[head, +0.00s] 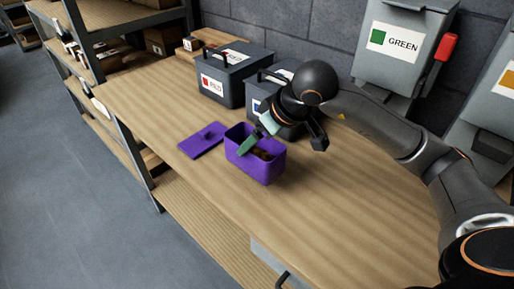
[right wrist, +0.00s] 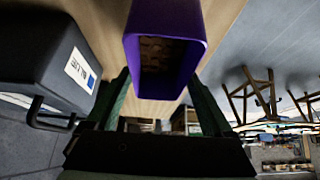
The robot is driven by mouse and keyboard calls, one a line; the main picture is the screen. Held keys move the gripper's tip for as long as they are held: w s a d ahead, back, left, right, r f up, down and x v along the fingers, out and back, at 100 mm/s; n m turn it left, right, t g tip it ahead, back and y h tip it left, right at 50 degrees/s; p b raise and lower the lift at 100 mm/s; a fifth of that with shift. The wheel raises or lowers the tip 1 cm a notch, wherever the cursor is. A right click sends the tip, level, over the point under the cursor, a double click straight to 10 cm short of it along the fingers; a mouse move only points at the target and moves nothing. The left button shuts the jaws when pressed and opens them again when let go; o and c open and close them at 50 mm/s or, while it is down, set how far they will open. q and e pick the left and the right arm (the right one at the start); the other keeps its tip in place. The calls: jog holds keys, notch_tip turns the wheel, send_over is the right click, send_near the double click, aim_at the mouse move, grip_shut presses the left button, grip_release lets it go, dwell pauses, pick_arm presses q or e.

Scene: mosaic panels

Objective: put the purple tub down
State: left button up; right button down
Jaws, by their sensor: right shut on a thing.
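The purple tub (head: 262,168) is open at the top and looks upright over the wooden table, with some brown pieces inside. I cannot tell whether its base touches the table. My right gripper (head: 257,135) reaches it from behind and to the right, with a green finger showing at the tub's rim. In the right wrist view the purple tub (right wrist: 197,20) sits between the two green fingers of my right gripper (right wrist: 160,84), which is shut on it. My left gripper is out of view.
A grey box labelled RED (head: 236,83) stands behind the tub. A box labelled BLUE (right wrist: 58,70) stands close to my right gripper. A GREEN bin (head: 393,60) is at the wall. The wooden table (head: 330,225) is clear in front and to the right.

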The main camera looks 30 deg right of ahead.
aim_at(258, 148)
jog(key=shift+w+f, duration=0.2)
jog(key=shift+f, duration=1.5)
jog(key=shift+f, duration=0.1)
grip_release()
jog(key=shift+f, duration=0.1)
jog(key=shift+s+d+r, duration=0.1)
jog(key=shift+r, duration=0.3)
jog(key=v, duration=1.1)
jog(key=shift+s+r, duration=0.2)
